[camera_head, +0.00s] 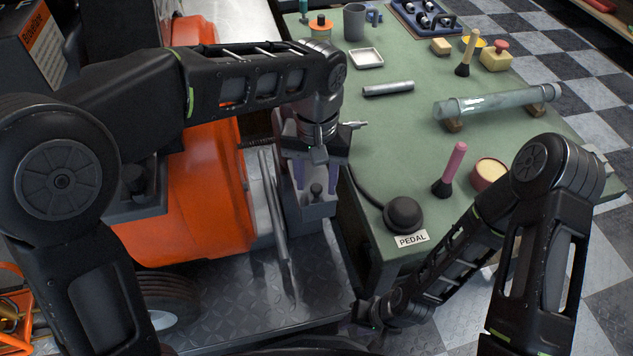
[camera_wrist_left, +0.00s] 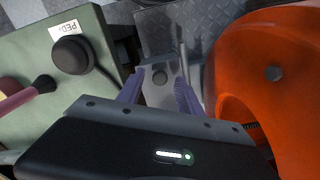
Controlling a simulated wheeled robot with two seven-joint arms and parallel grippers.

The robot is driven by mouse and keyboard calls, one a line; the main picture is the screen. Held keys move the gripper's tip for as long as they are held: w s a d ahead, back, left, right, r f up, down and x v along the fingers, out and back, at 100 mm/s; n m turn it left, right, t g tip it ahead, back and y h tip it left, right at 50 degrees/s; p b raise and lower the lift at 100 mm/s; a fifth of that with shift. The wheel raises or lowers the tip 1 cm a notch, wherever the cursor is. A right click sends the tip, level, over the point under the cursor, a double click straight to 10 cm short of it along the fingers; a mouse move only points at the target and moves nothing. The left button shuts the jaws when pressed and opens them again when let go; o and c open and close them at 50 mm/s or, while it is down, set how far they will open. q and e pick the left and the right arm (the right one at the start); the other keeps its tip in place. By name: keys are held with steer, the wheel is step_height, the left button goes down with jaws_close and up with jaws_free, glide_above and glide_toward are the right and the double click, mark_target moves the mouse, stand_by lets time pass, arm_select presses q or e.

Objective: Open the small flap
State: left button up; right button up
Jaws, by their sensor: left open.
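A small grey flap (camera_head: 318,211) with a dark round knob (camera_head: 316,190) sits on the drain machine, between its orange drum and the green table. The flap also shows in the left wrist view (camera_wrist_left: 157,97), its knob (camera_wrist_left: 159,77) lying between my purple fingers. My left gripper (camera_head: 315,178) is open and points down over the flap, fingers on either side of the knob. I cannot tell whether they touch it. In the wrist view my left gripper (camera_wrist_left: 158,86) holds nothing. My right gripper (camera_head: 364,318) is low near the table's front corner, partly hidden and too dark to read.
The orange drum (camera_head: 205,190) stands close left of my left gripper. A metal rod (camera_head: 276,215) runs beside the flap. The green table (camera_head: 400,125) at right bears a black pedal (camera_head: 403,214), a pink-handled brush (camera_head: 450,170) and a glass tube (camera_head: 500,101).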

arm_select(q)
steer(key=shift+f, duration=0.3)
jaws_close()
stand_by(0.3)
stand_by(1.0)
